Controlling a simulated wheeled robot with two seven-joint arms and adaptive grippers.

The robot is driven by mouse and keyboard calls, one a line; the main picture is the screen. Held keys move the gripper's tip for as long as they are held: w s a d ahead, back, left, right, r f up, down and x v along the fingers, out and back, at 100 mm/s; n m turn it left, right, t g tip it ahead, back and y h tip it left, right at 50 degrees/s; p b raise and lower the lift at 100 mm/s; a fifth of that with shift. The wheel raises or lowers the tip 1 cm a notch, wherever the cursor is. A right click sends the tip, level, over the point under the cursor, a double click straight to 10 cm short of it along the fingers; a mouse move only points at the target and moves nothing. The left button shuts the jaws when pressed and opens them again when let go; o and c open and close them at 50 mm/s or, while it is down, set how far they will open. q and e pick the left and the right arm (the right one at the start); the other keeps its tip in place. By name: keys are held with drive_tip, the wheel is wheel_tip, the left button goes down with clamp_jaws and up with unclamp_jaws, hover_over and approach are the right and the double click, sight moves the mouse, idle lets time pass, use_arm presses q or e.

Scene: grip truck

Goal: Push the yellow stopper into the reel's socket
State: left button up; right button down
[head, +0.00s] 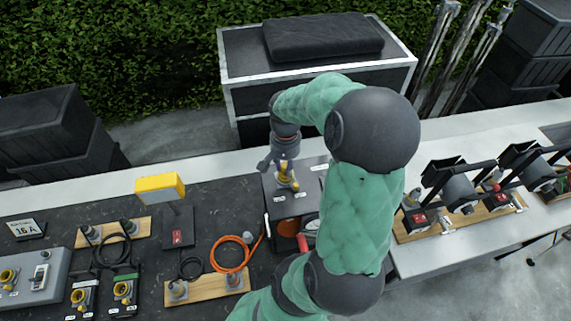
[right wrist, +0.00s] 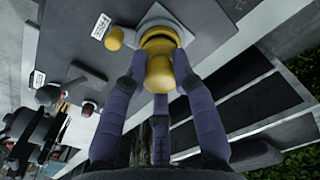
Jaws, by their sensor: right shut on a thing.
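My right gripper (head: 282,167) reaches down over the dark box of the reel (head: 304,205) near the middle of the head view. In the right wrist view its fingers (right wrist: 158,75) are closed around the yellow stopper (right wrist: 159,72). The stopper (head: 288,181) is at a socket with a pale square flange (right wrist: 152,20) on the panel. A yellow ring shows at the socket, right against the stopper's end; how deep the stopper sits I cannot tell. My left gripper is not in view.
On the dark mat to the left lie an orange cable (head: 229,254), a wooden board with connectors (head: 205,287), a yellow-topped lamp (head: 160,187) and a grey socket box (head: 32,275). Lamps on a wooden board (head: 460,217) stand to the right. A black case (head: 318,70) is behind.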

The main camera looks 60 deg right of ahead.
sight(285, 164)
drive_tip(key=shift+f+b, duration=0.3)
drive_tip(key=shift+f, duration=0.15)
drive_tip(key=c, duration=0.6)
unclamp_jaws()
drive_tip(key=shift+r, duration=0.15)
drive_tip(key=shift+r+p, duration=1.8)
drive_tip(key=shift+r, duration=0.65)
drive_tip(key=shift+f, duration=0.1)
